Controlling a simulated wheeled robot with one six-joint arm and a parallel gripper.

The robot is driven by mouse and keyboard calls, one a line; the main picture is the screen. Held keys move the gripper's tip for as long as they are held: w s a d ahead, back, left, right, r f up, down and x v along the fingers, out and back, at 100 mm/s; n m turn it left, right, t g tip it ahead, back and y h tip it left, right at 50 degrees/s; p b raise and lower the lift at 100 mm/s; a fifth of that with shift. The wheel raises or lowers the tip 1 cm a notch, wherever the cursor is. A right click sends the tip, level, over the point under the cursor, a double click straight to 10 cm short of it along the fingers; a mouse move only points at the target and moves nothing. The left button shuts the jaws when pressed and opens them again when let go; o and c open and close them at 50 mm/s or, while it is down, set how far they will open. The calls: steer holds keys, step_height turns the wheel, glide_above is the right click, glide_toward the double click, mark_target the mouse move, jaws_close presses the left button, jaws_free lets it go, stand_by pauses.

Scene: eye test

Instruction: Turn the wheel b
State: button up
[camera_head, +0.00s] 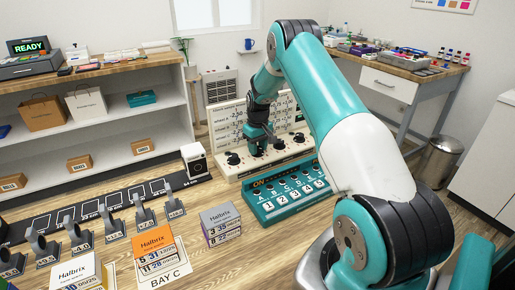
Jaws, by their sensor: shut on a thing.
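A cream panel (234,171) with a row of dark round knobs stands behind the teal switch box, with an upright cream board of small printed rows at its back. My gripper (257,147) points down at the second knob from the left and is shut on it. That knob is mostly hidden by my gripper. The leftmost knob (233,158) is free, and so are the knobs to the right (279,144) and (299,138). The letters by the knobs are too small to read, so I cannot confirm which is wheel b.
The teal switch box (290,207) with numbered keys sits just in front of the panel. A white device (195,160) stands at its left. A grey box (221,223), an orange box (158,253) and several grey holders (110,222) stand on the wooden surface. My arm fills the right side.

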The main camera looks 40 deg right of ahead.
steer(key=n, duration=0.5)
steer(key=shift+n, duration=0.3)
steer(key=n, duration=0.5)
steer(key=shift+b, duration=0.35)
steer(key=o, duration=0.9)
step_height(320, 180, up, 18)
steer(key=shift+w+d+f+b, duration=0.15)
steer(key=shift+f+b, duration=0.1)
steer(key=shift+b, duration=0.3)
